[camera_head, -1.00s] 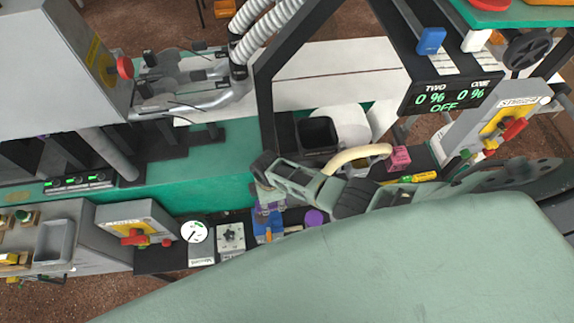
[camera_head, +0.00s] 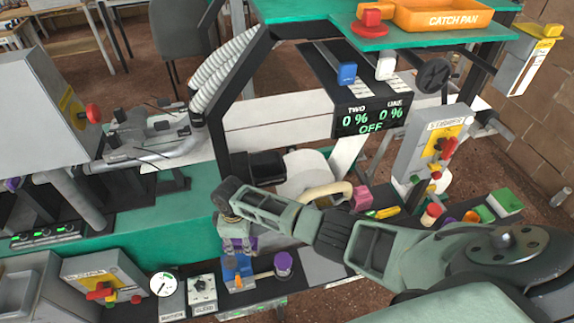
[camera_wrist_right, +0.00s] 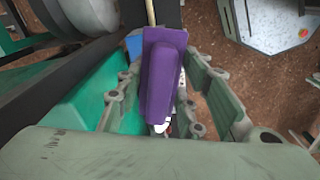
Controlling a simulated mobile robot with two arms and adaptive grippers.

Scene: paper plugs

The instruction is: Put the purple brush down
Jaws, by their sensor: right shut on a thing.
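The purple brush (camera_wrist_right: 163,75) is between the fingers of my right gripper (camera_wrist_right: 157,100) in the right wrist view, with a thin pale stick above it. In the head view, my right gripper (camera_head: 238,242) points down over the bench, just behind a blue block (camera_head: 237,272). Only a bit of purple shows beside its fingers there. The gripper is shut on the brush. Whether the brush touches anything below cannot be told. My left gripper is not in view.
A purple round container (camera_head: 283,262) stands right of the blue block. A gauge (camera_head: 164,284) and a small grey box (camera_head: 202,293) are to the left. A pink block (camera_head: 362,198) lies behind my right arm. Green bench surface (camera_head: 150,217) is clear on the left.

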